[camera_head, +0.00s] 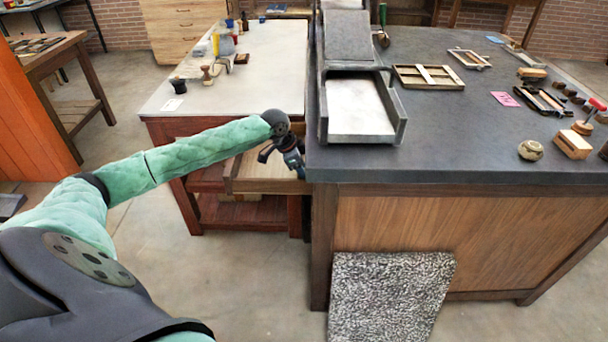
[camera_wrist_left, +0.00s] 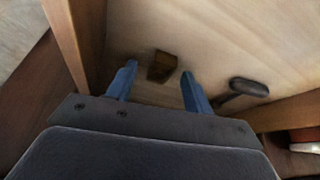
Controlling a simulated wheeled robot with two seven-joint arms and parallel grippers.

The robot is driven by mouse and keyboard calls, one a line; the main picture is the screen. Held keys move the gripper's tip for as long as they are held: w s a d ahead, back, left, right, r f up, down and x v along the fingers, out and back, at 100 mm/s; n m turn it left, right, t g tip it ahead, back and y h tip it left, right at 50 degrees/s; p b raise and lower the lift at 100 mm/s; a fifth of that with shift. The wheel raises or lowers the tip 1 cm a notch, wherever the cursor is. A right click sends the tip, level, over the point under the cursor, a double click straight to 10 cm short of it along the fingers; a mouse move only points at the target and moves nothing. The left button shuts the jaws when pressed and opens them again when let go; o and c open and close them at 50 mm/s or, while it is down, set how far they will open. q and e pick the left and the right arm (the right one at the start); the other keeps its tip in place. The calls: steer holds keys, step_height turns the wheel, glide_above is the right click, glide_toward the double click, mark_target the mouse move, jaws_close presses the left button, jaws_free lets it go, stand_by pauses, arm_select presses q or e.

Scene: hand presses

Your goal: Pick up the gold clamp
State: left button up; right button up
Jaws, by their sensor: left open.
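A small brown-gold block-like piece (camera_wrist_left: 162,66), which looks like the gold clamp, lies on the pale wooden floor of an open drawer in the left wrist view. My left gripper (camera_wrist_left: 159,72) is open, with its two blue fingers on either side of the piece's near end and nothing held. I cannot tell whether they touch it. In the head view my left gripper (camera_head: 293,161) reaches down at the open drawer (camera_head: 262,178), and the clamp is hidden there. My right gripper is not in view.
A dark rounded object (camera_wrist_left: 248,88) lies in the drawer to the right of the fingers. Wooden drawer walls (camera_wrist_left: 88,40) stand close on both sides. The dark worktop (camera_head: 450,150) with a press bed (camera_head: 360,108) borders the drawer on the right.

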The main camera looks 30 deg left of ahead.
arm_select(q)
jaws_close()
